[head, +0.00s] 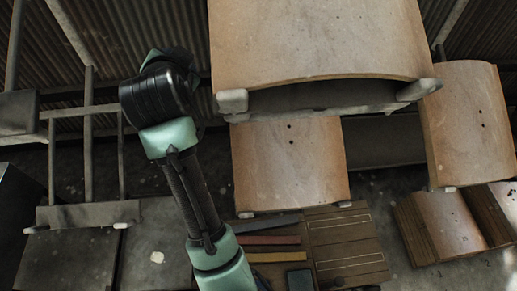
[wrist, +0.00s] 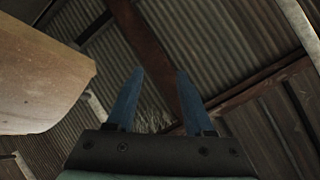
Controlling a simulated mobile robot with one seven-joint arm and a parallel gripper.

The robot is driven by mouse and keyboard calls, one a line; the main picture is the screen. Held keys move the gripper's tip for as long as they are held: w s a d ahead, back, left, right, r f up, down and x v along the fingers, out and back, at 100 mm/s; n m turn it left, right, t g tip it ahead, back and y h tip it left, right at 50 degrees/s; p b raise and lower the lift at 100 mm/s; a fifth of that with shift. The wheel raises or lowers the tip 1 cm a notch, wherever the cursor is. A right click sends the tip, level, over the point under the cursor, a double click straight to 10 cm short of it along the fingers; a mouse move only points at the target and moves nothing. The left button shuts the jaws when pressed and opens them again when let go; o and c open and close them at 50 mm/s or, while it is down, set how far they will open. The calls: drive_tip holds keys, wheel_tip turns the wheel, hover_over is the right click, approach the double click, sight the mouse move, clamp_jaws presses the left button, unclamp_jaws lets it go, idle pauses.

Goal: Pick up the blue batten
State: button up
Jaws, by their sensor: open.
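Thin battens lie side by side on a wooden surface in the lower middle of the head view. The farthest is a dull grey-blue batten (head: 265,224), which looks like the blue one. Its left end is close to my arm in the picture, and part may be hidden. My gripper (wrist: 158,72) shows in the wrist view with its two blue fingers apart and nothing between them. It faces corrugated sheeting and beams, and no batten is in that view. In the head view I cannot make out the fingers.
A red batten (head: 272,240) and a yellow batten (head: 274,257) lie nearer than the blue one. A dark block (head: 300,280) is below them. A board with pale outlines (head: 345,240) lies to the right. Large curved wooden panels (head: 320,40) hang above and behind.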

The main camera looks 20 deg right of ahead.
drive_tip(key=s+d+f+m+g+b, duration=0.1)
drive_tip(key=s+f+m+g+b, duration=0.15)
drive_tip(key=f, duration=0.75)
drive_tip(key=s+d+f+m+g+h+b, duration=0.15)
drive_tip(key=f+b, duration=0.25)
drive_tip(key=f, duration=0.6)
drive_tip(key=s+f+m+g+y+b, duration=0.1)
drive_tip(key=f+g+b, duration=0.25)
drive_tip(key=f, duration=0.65)
drive_tip(key=m+g+h+b, duration=0.2)
drive_tip(key=m+g+b, duration=0.35)
drive_tip(key=b, duration=0.35)
approach(260, 225)
drive_tip(key=f+b, duration=0.1)
drive_tip(key=b, duration=0.1)
drive_tip(key=d+f+n+b, duration=0.1)
drive_tip(key=f+b, duration=0.1)
drive_tip(key=shift+s+d+f+y, duration=0.1)
drive_tip(key=shift+f+y, duration=0.05)
drive_tip(key=shift+y, duration=0.1)
drive_tip(key=b+x, duration=0.2)
drive_tip(key=x, duration=0.1)
drive_tip(key=b+x, duration=0.2)
drive_tip(key=x, duration=0.1)
drive_tip(key=shift+d+b, duration=0.2)
drive_tip(key=shift+b, duration=0.15)
drive_tip(key=shift+r, duration=0.25)
clamp_jaws()
